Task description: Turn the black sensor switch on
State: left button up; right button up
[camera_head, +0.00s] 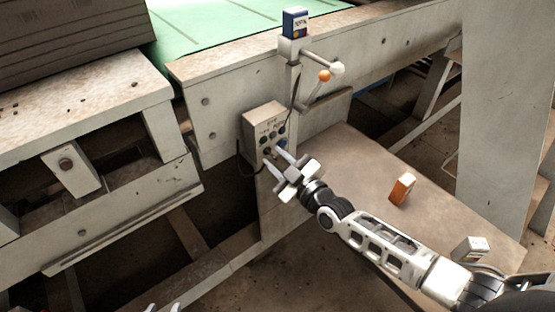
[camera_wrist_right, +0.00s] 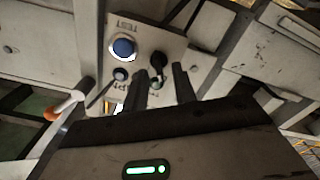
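The grey control box (camera_head: 264,128) is fixed to a post of the machine frame in the head view. In the right wrist view its panel (camera_wrist_right: 140,35) carries a "TEST" label. The black switch (camera_wrist_right: 158,62) sticks out of that panel beside a large blue button (camera_wrist_right: 123,47). My right gripper (camera_head: 271,157) is at the lower part of the box, its two fingers apart. In the wrist view the fingers (camera_wrist_right: 161,76) point at the panel, with the switch showing in the gap; contact cannot be told. Only the tips of my left gripper (camera_head: 162,308) show at the bottom edge.
A post above the box carries a blue-labelled box (camera_head: 295,23) and a lever with an orange ball (camera_head: 324,76). An orange brick-like object (camera_head: 402,188) and a small pale box (camera_head: 470,249) are on the brown board (camera_head: 350,165). Machine beams (camera_head: 100,120) are at left.

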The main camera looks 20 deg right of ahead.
grip_shut()
jog(key=shift+m, duration=0.4)
jog(key=m, duration=0.3)
jog(key=m+b, duration=0.1)
jog(key=m, duration=0.3)
jog(key=m+b, duration=0.1)
jog(key=m, duration=0.3)
jog(key=shift+w+d, duration=0.1)
jog(key=shift+d, duration=0.2)
dwell(0.5)
grip_release()
